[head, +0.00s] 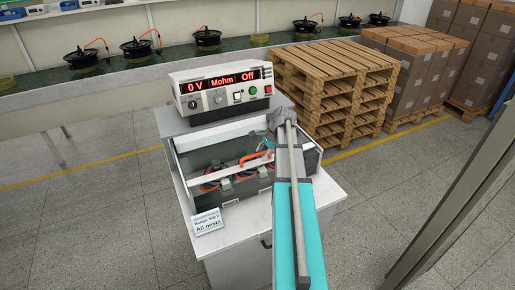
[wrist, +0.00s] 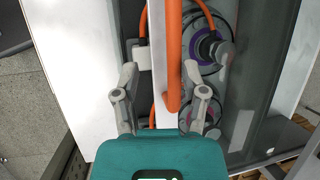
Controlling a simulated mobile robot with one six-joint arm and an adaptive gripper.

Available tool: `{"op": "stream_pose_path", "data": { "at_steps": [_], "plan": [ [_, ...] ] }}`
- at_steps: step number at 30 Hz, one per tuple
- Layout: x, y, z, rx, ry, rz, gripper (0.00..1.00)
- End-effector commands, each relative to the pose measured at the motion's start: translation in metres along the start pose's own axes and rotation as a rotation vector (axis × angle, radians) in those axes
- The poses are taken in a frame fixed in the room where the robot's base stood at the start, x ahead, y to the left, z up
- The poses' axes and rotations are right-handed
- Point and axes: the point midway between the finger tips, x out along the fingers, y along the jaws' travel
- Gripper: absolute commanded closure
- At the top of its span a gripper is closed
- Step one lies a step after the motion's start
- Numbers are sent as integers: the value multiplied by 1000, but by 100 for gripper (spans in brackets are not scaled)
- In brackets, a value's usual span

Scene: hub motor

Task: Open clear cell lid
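The clear cell (head: 243,197) is a grey-white box on a cabinet, with its clear lid seemingly down over it. An orange bar handle (head: 256,156) sits on the lid's pale front strip. In the wrist view the orange handle (wrist: 174,55) runs along the white strip (wrist: 158,85). My gripper (wrist: 160,75) is open, its two fingers apart on either side of the strip and handle; contact cannot be told. In the head view my gripper (head: 268,145) is small and partly hidden by my arm. Round motors with orange cables (wrist: 206,45) show inside the cell.
A tester (head: 221,88) reading 0 V and Off stands behind the cell. A sign (head: 207,222) stands at its front left. Wooden pallets (head: 330,85) and stacked cartons (head: 410,60) are behind right. A post (head: 450,215) rises at right. Floor at left is clear.

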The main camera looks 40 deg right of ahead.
Motion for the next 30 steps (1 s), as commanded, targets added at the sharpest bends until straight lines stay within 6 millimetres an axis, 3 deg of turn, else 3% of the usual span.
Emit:
{"op": "stream_pose_path", "data": {
  "at_steps": [7, 30],
  "plan": [
    [-6, 38, 4, 2, 0, 0, 46],
    [-81, 33, 4, 1, 0, 0, 46]
  ]
}}
